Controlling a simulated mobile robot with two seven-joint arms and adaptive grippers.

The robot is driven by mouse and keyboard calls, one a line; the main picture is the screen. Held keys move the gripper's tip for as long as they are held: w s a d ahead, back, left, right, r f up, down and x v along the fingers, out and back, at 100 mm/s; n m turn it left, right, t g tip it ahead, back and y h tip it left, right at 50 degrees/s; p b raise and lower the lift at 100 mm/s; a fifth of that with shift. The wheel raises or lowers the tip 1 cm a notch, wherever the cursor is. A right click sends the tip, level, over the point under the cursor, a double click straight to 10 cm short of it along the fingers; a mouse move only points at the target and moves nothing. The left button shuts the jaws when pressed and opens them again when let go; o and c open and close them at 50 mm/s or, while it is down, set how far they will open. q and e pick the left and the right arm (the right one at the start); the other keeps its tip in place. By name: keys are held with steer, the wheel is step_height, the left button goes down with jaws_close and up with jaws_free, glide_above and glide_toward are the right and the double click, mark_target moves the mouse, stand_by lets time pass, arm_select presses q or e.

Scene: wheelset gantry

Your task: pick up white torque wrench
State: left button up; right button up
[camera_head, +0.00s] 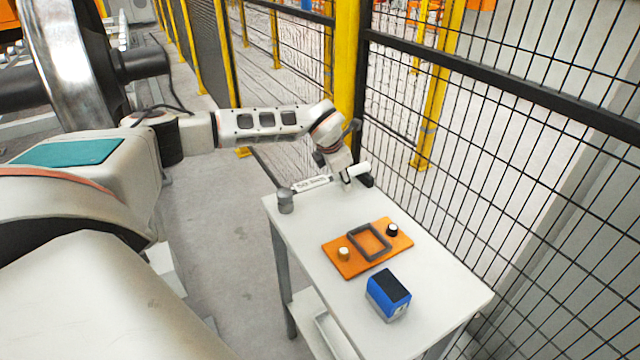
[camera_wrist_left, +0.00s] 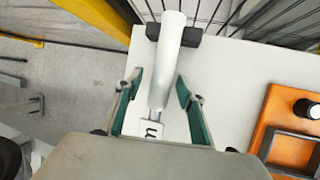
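The white torque wrench (camera_head: 311,184) lies along the far end of the white table (camera_head: 440,262), with its round white handle to the right. In the left wrist view the handle (camera_wrist_left: 168,60) runs up the picture between the fingers and crosses a black block (camera_wrist_left: 190,37). My left gripper (camera_head: 345,178) is over the wrench near the handle. In the left wrist view its green-padded fingers (camera_wrist_left: 160,88) stand apart on either side of the wrench, with gaps visible. My gripper hides part of the wrench. My right gripper is not in view.
An orange tray (camera_head: 345,262) with a dark square frame and two small knobs sits mid-table. A blue box (camera_head: 388,294) stands nearer the front. A grey cylinder (camera_head: 285,201) stands at the left edge. Black mesh fencing (camera_head: 500,130) runs close behind the table.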

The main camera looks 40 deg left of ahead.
arm_select(q)
steer(key=shift+c, duration=0.4)
jaws_close()
steer(key=shift+r, duration=0.1)
